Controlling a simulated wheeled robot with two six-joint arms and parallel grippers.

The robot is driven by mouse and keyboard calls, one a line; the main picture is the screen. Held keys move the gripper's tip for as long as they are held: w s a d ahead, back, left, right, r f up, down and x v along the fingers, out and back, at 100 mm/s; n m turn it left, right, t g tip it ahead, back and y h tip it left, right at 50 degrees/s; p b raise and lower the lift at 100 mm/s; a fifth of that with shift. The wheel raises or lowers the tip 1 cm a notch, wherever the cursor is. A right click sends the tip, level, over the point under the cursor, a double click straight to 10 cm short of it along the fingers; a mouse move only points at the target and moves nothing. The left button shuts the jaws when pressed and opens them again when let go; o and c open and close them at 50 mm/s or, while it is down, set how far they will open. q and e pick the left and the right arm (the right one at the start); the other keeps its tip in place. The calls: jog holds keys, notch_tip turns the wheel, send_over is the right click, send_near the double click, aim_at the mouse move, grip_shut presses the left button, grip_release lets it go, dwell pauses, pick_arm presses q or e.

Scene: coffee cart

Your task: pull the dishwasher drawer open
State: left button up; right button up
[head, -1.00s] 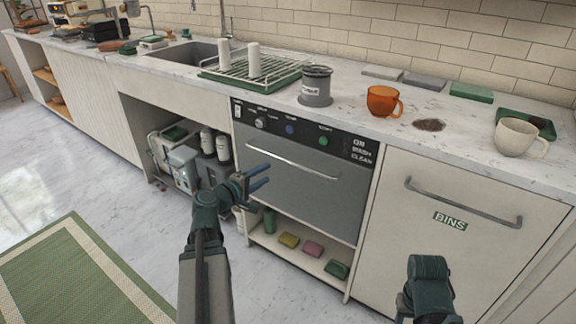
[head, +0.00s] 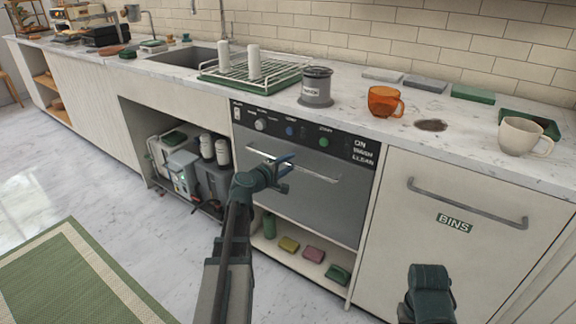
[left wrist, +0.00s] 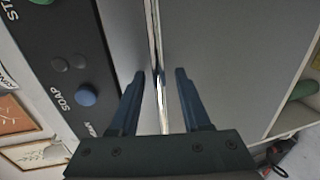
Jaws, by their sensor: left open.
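The dishwasher drawer (head: 310,203) is a grey front panel under a black control strip, and it looks closed. Its long metal bar handle (head: 318,175) runs across the upper part of the panel. My left gripper (head: 287,166) is open at the handle, near its middle. In the left wrist view the bar handle (left wrist: 157,50) passes between the two open blue fingers (left wrist: 160,75), which are on either side of it. I cannot tell whether either finger touches it. Of my right arm only a dark green part shows at the bottom right; its fingers are not in view.
Sponges (head: 313,254) lie on an open shelf below the dishwasher. A bins panel (head: 440,240) with a handle is to the right. A grey canister (head: 316,88), an orange mug (head: 383,101) and a white mug (head: 521,137) stand on the counter above. The floor in front is clear.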

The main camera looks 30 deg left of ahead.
pick_arm(q)
grip_shut()
dwell(1.4)
